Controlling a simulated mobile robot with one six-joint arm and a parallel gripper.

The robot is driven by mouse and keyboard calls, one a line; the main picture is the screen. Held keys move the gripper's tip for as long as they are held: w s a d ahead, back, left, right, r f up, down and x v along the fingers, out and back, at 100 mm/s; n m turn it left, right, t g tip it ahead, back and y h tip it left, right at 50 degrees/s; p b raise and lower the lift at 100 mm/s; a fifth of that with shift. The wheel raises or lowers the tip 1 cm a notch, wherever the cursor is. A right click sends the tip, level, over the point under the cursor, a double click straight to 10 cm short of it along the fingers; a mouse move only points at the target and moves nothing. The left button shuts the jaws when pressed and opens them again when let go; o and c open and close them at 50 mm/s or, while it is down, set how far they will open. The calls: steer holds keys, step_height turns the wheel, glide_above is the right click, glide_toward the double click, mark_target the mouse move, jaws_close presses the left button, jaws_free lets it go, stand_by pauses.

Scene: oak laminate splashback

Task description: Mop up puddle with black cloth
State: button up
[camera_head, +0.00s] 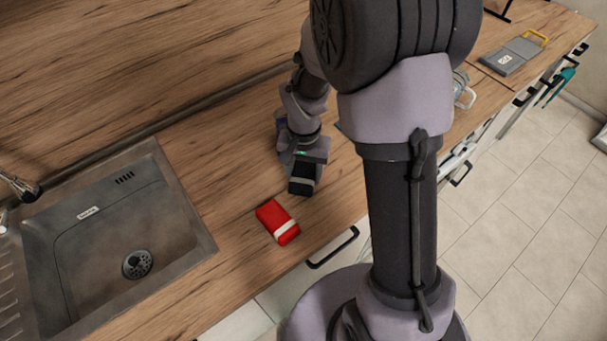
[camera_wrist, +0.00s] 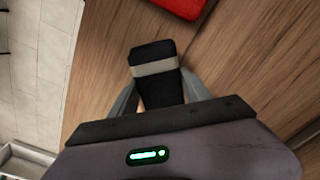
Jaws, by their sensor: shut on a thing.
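The black cloth (camera_head: 301,179) is a folded dark bundle with a pale band, and it also shows in the wrist view (camera_wrist: 155,55). My gripper (camera_head: 305,167) is shut on it, with one finger on each side, as the wrist view (camera_wrist: 160,92) shows. The cloth is at or just above the wooden counter; I cannot tell whether it touches. No puddle can be made out in either view, and my arm hides part of the counter.
A red folded cloth (camera_head: 278,221) with a pale band lies just left of my gripper, near the counter's front edge. The steel sink (camera_head: 187,207) is at the left. A grey board (camera_head: 511,56) with a yellow handle lies at the far right. Bare counter (camera_head: 225,150) lies between sink and gripper.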

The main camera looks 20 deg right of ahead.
steer(key=shift+a+r+p, duration=0.1)
steer(key=shift+r+p, duration=1.3)
steer(key=shift+r, duration=0.75)
steer(key=shift+s+f, duration=0.1)
